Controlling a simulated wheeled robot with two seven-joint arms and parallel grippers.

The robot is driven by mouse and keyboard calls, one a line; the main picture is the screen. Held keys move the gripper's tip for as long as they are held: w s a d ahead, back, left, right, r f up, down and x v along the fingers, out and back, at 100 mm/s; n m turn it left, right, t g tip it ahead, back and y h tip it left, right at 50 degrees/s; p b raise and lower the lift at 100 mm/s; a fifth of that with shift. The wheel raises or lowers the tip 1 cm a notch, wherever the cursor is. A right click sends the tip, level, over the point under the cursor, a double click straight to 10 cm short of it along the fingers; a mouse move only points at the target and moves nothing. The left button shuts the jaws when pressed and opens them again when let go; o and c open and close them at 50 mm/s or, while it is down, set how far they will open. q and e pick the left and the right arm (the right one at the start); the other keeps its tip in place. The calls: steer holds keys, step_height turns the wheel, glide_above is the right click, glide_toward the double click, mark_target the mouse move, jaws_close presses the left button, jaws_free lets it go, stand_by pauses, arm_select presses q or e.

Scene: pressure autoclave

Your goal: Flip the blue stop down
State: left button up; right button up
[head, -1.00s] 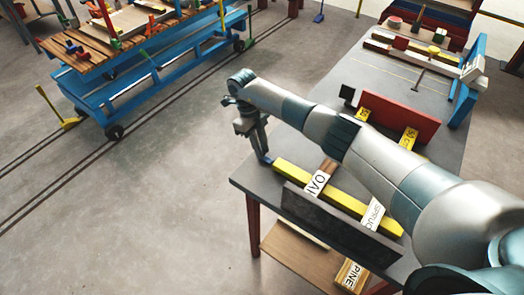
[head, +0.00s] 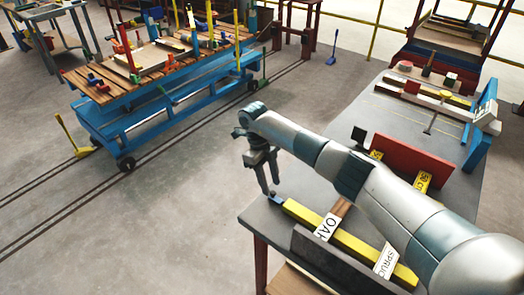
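A blue upright lever on a small blue foot (head: 333,50) stands on the floor at the top centre, beyond the cart; it looks like the blue stop. A small dark-blue block (head: 277,198) sits at the near-left end of the yellow bar (head: 350,243) on the grey table. My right gripper (head: 271,188) points down over the table's left corner, close to that block. Its two fingers look apart with nothing between them. I cannot tell whether a fingertip touches the block. My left gripper is out of view.
A blue cart (head: 140,128) with a slatted wooden top stands by floor rails. A yellow lever (head: 72,136) leans beside it, and a green one (head: 263,70) stands at its far end. A red board (head: 411,161) stands on the table (head: 405,105). The grey floor between is clear.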

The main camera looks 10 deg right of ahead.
steer(key=b+v, duration=0.3)
steer(key=v, duration=1.2)
steer(key=shift+b, duration=0.35)
steer(key=shift+f, duration=0.15)
